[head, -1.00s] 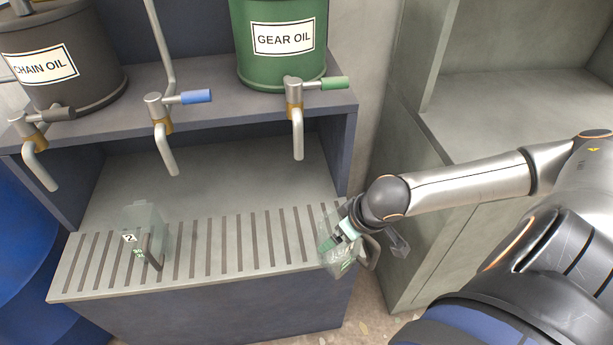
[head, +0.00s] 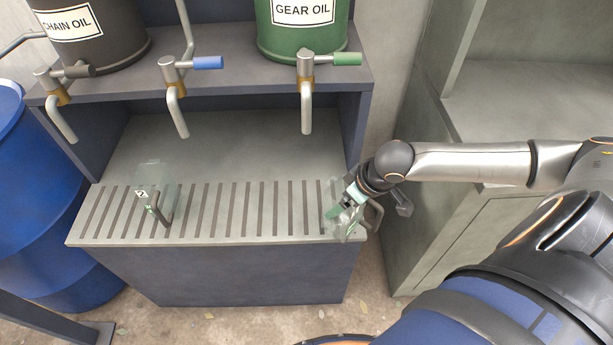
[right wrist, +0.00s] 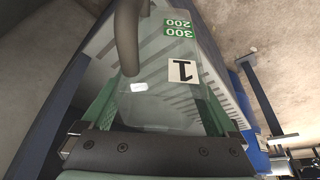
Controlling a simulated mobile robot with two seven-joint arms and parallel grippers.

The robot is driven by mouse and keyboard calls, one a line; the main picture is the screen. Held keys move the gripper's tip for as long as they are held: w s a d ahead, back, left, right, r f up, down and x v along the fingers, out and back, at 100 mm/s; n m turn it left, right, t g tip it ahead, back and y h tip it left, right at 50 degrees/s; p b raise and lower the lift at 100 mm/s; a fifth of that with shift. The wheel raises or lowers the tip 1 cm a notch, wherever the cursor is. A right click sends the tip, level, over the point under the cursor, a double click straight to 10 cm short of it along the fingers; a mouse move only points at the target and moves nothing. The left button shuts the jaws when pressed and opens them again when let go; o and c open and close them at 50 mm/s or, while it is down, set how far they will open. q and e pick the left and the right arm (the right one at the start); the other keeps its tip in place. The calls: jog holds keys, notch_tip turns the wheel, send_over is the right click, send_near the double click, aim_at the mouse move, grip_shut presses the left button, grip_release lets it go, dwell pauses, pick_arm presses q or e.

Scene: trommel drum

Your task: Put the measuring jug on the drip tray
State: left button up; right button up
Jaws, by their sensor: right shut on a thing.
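A clear measuring jug (head: 355,226) marked 1 is held by my right gripper (head: 346,204) at the right end of the slatted drip tray (head: 262,232). In the right wrist view the jug (right wrist: 158,60) lies between my green fingers (right wrist: 160,112), with its dark handle towards the upper left and tray slats visible through it. I cannot tell whether its base touches the tray. A second clear jug (head: 150,177), marked 2, stands on the tray's left part. My left gripper is not in view.
Taps hang above the tray, including a blue-handled tap (head: 178,92) and a green-handled tap (head: 306,90). A grey cabinet (head: 425,215) stands right of the tray, and a blue drum (head: 45,210) stands left. The tray's middle is clear.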

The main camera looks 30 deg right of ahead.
jog(key=w+a+f, duration=0.1)
jog(key=w+a, duration=0.1)
jog(key=w, duration=0.9)
jog(key=shift+w+a+f+b, duration=0.2)
jog(key=shift+a+f+b, duration=0.05)
jog(key=shift+a+b, duration=0.1)
jog(key=shift+f, duration=0.1)
jog(key=o, duration=1.1)
jog(key=shift+o, duration=0.2)
jog(key=p+v, duration=0.2)
jog(key=v, duration=1)
